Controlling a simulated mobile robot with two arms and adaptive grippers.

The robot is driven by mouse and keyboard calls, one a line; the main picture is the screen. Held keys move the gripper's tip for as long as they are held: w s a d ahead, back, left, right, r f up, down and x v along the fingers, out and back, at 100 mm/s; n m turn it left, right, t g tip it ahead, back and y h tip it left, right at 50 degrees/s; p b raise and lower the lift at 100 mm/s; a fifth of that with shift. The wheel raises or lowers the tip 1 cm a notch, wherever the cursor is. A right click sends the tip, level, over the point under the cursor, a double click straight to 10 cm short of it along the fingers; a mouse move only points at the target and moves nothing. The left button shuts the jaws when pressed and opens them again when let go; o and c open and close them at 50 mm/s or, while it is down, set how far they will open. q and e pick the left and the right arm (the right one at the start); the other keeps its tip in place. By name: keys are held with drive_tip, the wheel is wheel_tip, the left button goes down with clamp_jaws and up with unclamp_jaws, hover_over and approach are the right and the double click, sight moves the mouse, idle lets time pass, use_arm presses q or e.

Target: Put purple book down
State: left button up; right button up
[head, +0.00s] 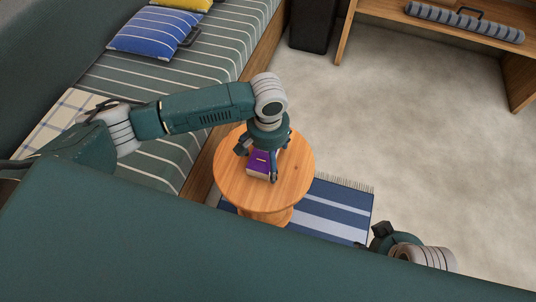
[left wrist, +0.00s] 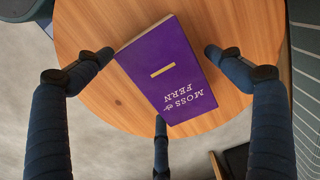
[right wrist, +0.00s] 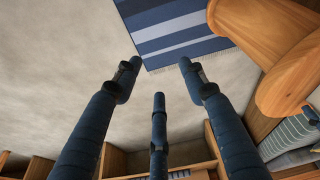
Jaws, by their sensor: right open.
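The purple book (head: 259,160), titled "Moss & Fern", lies flat on the round wooden table (head: 299,184). In the left wrist view the book (left wrist: 170,75) sits turned at an angle on the tabletop (left wrist: 90,25). My left gripper (head: 260,165) is over the book with its fingers spread around it. In the left wrist view my left gripper (left wrist: 158,54) shows a gap between the right finger and the book; the left fingertip is close to a corner, contact unclear. My right gripper (right wrist: 160,62) is open and empty, above the floor.
A blue striped rug (head: 335,212) lies beside and partly under the table. A striped couch (head: 160,150) with blue (head: 155,32) and yellow cushions is on the left. A wooden shelf (head: 460,35) with a rolled striped item stands at the back right. Open floor lies right of the table.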

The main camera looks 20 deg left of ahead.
sight(268, 156)
use_arm(q)
drive_tip(key=shift+r, duration=0.1)
drive_tip(key=shift+r, duration=0.5)
wheel_tip(268, 156, up, 11)
drive_tip(key=p, duration=0.3)
drive_tip(key=shift+p, duration=0.4)
use_arm(e)
wheel_tip(268, 156, down, 14)
drive_tip(key=shift+a+r+g, duration=0.15)
drive_tip(key=shift+r+g, duration=0.05)
drive_tip(key=shift+g, duration=0.2)
use_arm(q)
drive_tip(key=shift+r, duration=0.1)
use_arm(e)
drive_tip(key=shift+s, duration=0.1)
drive_tip(key=shift+r, duration=0.3)
